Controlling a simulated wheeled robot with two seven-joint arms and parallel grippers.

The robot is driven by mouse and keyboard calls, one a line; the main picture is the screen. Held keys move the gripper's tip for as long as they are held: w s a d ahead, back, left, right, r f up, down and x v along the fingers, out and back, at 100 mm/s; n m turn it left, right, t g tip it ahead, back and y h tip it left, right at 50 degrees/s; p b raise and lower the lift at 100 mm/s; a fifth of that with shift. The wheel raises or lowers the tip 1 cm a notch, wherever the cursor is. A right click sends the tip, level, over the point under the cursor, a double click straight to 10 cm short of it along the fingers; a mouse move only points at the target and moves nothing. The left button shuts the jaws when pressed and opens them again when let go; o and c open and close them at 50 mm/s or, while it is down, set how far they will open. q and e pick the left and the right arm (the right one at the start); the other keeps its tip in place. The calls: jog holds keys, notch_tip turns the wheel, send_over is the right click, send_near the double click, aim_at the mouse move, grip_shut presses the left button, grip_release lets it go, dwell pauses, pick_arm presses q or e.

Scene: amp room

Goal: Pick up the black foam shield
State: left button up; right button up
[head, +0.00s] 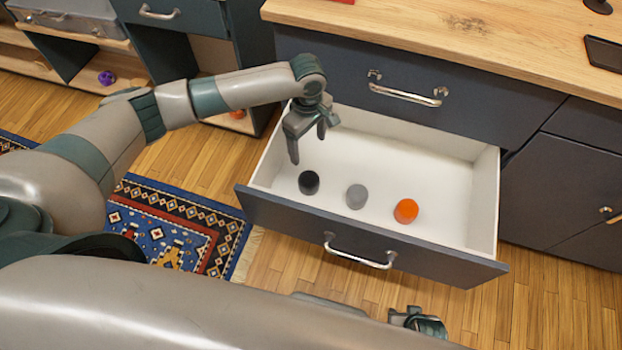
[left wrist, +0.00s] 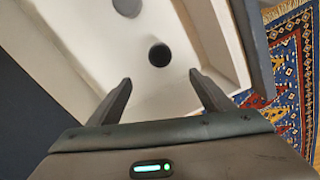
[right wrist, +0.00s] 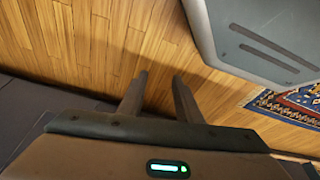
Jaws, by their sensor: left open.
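The black foam shield (head: 309,182) is a small dark round piece on the white floor of the open drawer, left of a grey and an orange one. It also shows in the left wrist view (left wrist: 160,54), ahead of the fingers and apart from them. My left gripper (head: 309,142) is open and empty, over the drawer's left part, above and behind the black piece. In the left wrist view its fingers (left wrist: 160,88) are spread. My right gripper (head: 420,322) is low at the bottom of the head view; in the right wrist view its fingers (right wrist: 160,82) stand apart with nothing between them.
A grey round piece (head: 356,196) and an orange one (head: 406,211) lie in the same drawer (head: 440,180). The drawer's walls and front with its handle (head: 360,256) surround them. A wooden countertop (head: 460,35) overhangs behind. A patterned rug (head: 180,225) lies left on the floor.

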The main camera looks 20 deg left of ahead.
pick_arm(q)
jog(key=shift+w+f+b, duration=0.35)
jog(key=shift+w+f, duration=0.1)
jog(key=shift+f, duration=0.25)
pick_arm(e)
jog(key=shift+d+r+g, duration=0.3)
jog(key=shift+d+r, duration=0.1)
jog(key=shift+r, duration=0.1)
pick_arm(q)
jog(key=b, duration=0.1)
send_over(309, 175)
notch_tip(309, 175, down, 11)
jog(key=shift+w+f, duration=0.1)
jog(key=shift+f, duration=0.55)
pick_arm(e)
jog(key=r, duration=0.4)
jog(key=shift+w+a, duration=0.1)
jog(key=shift+w, duration=0.2)
jog(key=shift+s+f, duration=0.15)
